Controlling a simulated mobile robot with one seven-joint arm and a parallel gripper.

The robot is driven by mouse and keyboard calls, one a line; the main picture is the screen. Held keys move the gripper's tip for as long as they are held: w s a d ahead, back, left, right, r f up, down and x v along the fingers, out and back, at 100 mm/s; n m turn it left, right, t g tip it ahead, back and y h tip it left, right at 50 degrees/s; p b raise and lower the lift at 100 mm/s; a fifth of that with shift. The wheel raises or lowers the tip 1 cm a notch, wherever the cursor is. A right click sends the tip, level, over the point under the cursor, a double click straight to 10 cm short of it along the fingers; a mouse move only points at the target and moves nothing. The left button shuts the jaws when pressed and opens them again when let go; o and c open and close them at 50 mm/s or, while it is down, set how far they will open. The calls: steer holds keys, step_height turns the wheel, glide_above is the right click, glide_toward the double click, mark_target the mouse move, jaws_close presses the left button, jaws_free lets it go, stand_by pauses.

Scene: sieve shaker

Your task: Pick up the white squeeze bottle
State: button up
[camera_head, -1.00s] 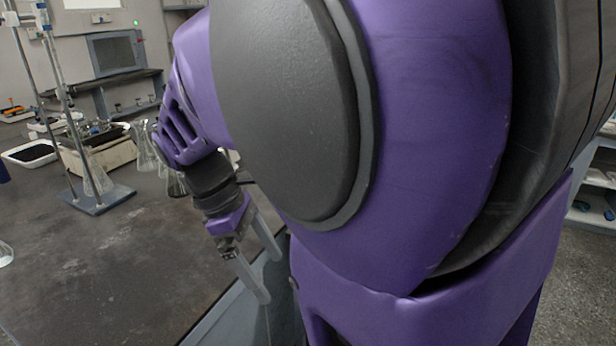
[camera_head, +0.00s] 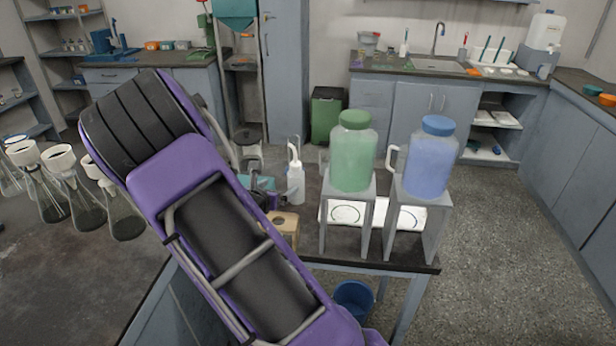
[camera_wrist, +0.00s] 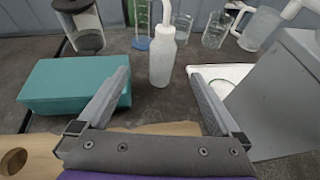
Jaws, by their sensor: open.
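The white squeeze bottle (camera_wrist: 163,55) stands upright on the dark bench in the wrist view, beyond my fingertips and roughly centred between them. Its spout bends over at the top. My gripper (camera_wrist: 160,80) is open and empty, with one finger on each side and a gap before the bottle. The bottle also shows in the head view (camera_head: 295,183), left of the green jug. In the head view my arm covers part of the bench, and my gripper is mostly hidden behind it.
A teal box (camera_wrist: 75,84) lies left of my left finger. A grey stand (camera_wrist: 283,95) is close on the right. Glass beakers (camera_wrist: 216,30) stand behind the bottle. A green jug (camera_head: 352,155) and a blue jug (camera_head: 431,160) sit on stands. A wooden block (camera_head: 284,224) is near my arm.

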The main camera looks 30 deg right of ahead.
mark_target(291, 180)
steer(key=x, duration=1.1)
steer(key=shift+w+d+f, duration=0.15)
steer(key=shift+d+f, duration=0.1)
steer(key=shift+f, duration=0.2)
steer(key=x, duration=0.4)
steer(key=shift+d+f, duration=0.25)
steer(key=shift+d, duration=0.1)
steer(key=shift+w+d+f, duration=0.2)
steer(key=shift+w+d, duration=0.15)
steer(key=shift+d, duration=0.05)
steer(key=c, duration=0.7)
